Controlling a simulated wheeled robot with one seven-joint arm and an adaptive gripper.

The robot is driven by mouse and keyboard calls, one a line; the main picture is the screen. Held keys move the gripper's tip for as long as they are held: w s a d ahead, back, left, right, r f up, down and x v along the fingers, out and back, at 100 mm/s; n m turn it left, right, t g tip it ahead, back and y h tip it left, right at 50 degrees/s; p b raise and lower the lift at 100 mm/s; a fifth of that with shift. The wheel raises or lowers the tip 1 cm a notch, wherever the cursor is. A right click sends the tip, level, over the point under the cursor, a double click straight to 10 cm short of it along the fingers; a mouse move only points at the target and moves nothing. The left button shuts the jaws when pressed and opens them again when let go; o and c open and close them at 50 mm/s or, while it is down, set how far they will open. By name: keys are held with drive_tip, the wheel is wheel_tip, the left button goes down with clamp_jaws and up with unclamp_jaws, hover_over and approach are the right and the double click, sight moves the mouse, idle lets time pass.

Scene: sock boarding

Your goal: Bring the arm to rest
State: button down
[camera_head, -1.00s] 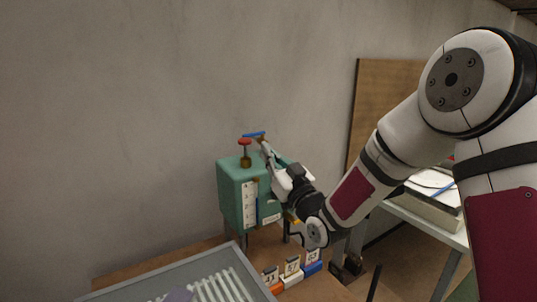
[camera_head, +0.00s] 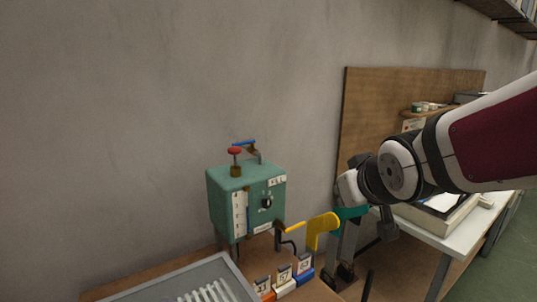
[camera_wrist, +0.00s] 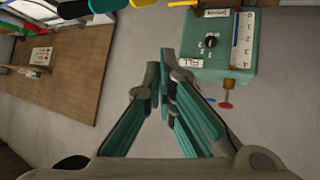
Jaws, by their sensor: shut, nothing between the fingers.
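My gripper (camera_wrist: 160,70) is shut and empty in the wrist view, its teal fingers together in front of a bare wall. In the head view my arm reaches in from the right, and the gripper end lies to the right of the green box (camera_head: 246,200); its fingertips are hard to make out there. The green box also shows in the wrist view (camera_wrist: 218,62), upside down and to the right of the fingers, apart from them. It has a black knob, a scale, a red handle and a blue handle on top.
A yellow piece (camera_head: 321,228) stands beside the box. Numbered blocks (camera_head: 283,275) and a grey tray (camera_head: 165,281) are in front. A brown board (camera_head: 375,110) leans behind my arm; a white table (camera_head: 462,235) stands at right. The wall area above the box is clear.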

drive_tip(key=s+d+f+m+g, duration=0.1)
drive_tip(key=s+d+g, duration=0.1)
drive_tip(key=s, duration=1)
drive_tip(key=s+d+f+m+g, duration=0.2)
drive_tip(key=s+g, duration=0.2)
drive_tip(key=s, duration=0.8)
drive_tip(key=shift+d+f+h, duration=0.15)
drive_tip(key=shift+f+h, duration=0.15)
drive_tip(key=shift+s, duration=0.1)
